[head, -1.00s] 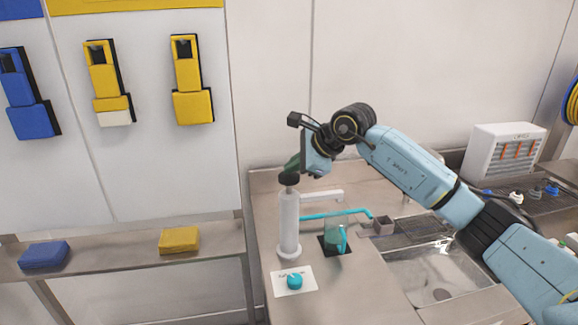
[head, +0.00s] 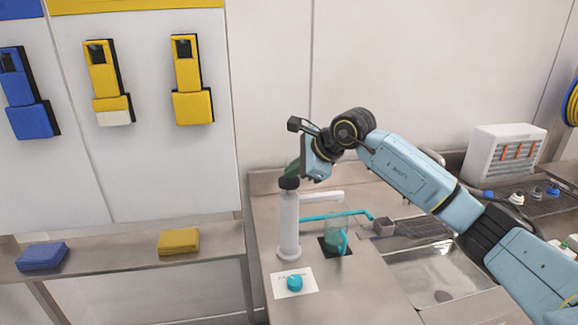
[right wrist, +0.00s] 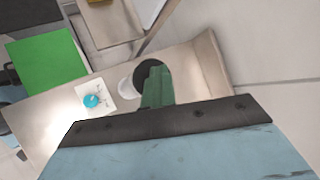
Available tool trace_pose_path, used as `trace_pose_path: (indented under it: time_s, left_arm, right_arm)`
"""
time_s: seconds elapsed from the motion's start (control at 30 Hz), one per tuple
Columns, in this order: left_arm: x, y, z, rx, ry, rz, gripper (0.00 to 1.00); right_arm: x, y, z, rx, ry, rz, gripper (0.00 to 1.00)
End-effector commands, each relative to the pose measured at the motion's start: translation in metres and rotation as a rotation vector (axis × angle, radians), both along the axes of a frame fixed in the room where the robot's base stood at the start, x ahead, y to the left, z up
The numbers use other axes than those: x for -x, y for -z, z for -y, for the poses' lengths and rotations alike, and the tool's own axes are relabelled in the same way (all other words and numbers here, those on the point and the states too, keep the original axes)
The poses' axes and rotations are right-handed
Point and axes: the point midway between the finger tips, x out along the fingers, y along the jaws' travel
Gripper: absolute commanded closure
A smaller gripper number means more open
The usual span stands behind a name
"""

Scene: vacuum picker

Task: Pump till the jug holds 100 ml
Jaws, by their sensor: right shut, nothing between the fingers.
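The pump (head: 289,225) is a white upright cylinder with a black round head and a white spout reaching right. It stands on the steel counter. The clear jug (head: 334,239) stands on a black square right of the pump and shows teal inside. I cannot read its level. My right gripper (head: 290,175) is shut and empty, its green fingers pointing down onto the pump's black head, apparently touching it. In the right wrist view the green fingers (right wrist: 157,88) lie over the black pump head (right wrist: 143,76). My left gripper is not in view.
A teal knob (head: 294,283) sits on a white card (head: 281,291) in front of the pump. A teal pipe (head: 355,214) runs behind the jug. A sink (head: 440,278) lies to the right. A yellow block (head: 179,241) and a blue block (head: 42,256) lie on the left shelf.

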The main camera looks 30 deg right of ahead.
Motion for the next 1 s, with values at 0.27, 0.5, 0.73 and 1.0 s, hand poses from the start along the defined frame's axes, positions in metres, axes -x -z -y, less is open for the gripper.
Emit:
trace_pose_path:
  time_s: [0.27,0.5,0.73,1.0]
  left_arm:
    - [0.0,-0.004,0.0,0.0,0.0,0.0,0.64]
    - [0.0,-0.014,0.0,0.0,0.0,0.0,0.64]
    - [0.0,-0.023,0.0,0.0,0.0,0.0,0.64]
    - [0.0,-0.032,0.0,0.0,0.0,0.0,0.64]
  right_arm:
    - [0.001,-0.003,0.0,0.003,0.001,-0.007,1.0]
    - [0.0,-0.019,0.001,0.002,0.0,-0.006,1.0]
    - [0.0,-0.033,0.001,0.003,0.001,-0.003,1.0]
    - [0.0,-0.049,0.001,0.002,0.001,-0.003,1.0]
